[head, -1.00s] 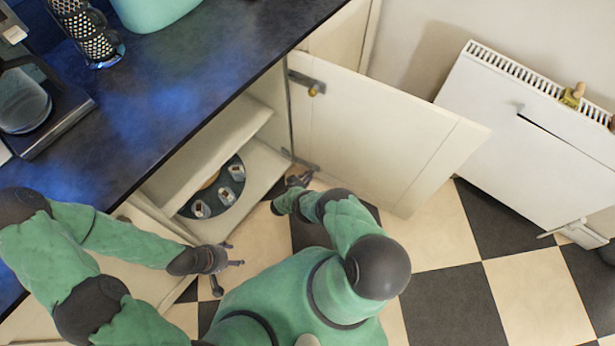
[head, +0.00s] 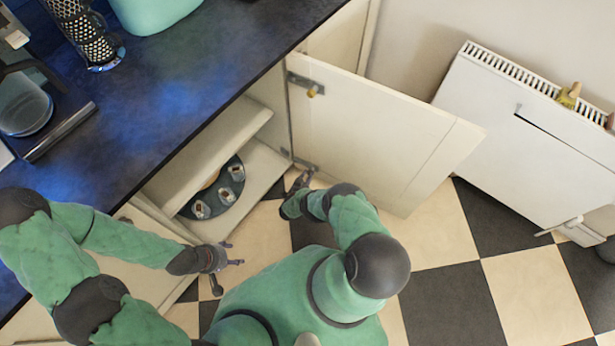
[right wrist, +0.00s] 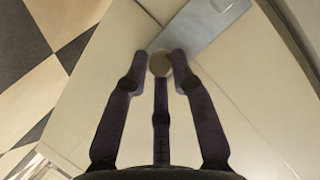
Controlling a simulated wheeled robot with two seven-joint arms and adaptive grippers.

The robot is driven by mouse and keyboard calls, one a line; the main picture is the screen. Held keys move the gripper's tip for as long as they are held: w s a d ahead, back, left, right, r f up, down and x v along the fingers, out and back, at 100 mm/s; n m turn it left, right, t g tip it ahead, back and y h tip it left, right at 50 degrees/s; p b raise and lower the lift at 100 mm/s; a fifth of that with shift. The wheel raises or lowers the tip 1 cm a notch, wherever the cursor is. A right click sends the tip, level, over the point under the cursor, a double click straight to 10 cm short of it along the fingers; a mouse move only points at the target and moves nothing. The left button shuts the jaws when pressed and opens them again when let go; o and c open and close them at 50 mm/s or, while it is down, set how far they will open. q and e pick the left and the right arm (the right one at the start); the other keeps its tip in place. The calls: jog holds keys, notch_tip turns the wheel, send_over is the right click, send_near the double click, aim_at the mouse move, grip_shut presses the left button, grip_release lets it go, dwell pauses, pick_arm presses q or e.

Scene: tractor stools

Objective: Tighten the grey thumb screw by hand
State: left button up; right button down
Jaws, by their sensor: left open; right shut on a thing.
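The grey thumb screw (right wrist: 160,64) shows in the right wrist view as a round, dull grey-tan head beside a grey metal hinge plate (right wrist: 205,30). My right gripper (right wrist: 161,62) is shut on it, with fingers on both sides and one below. In the head view my right gripper (head: 301,178) is at the lower hinge of the open cabinet door (head: 375,130), and the screw is hidden there. My left gripper (head: 232,256) is open and empty, in front of the cabinet and apart from the door.
A brass-coloured knob (head: 313,91) sits on the upper hinge. A round dark tray (head: 213,207) with jars is inside the cabinet. The dark countertop (head: 190,85) lies above, left. A radiator (head: 530,130) stands right. The checkered floor (head: 460,300) is clear at lower right.

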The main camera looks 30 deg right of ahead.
jog(key=shift+a+f, duration=0.1)
jog(key=shift+s+f+m+t+y+b, duration=0.1)
jog(key=shift+m+t+y+b, duration=0.15)
jog(key=shift+m+t, duration=0.45)
jog(key=shift+s+f+m+t+y+b, duration=0.15)
jog(key=shift+m+t+b, duration=0.2)
jog(key=shift+m, duration=0.65)
jog(key=shift+r, duration=0.1)
jog(key=c, duration=1.4)
grip_release()
jog(key=shift+w, duration=0.1)
jog(key=shift+o, duration=0.2)
jog(key=shift+r, duration=0.1)
jog(key=shift+s+a, duration=0.8)
jog(key=shift+a, duration=0.3)
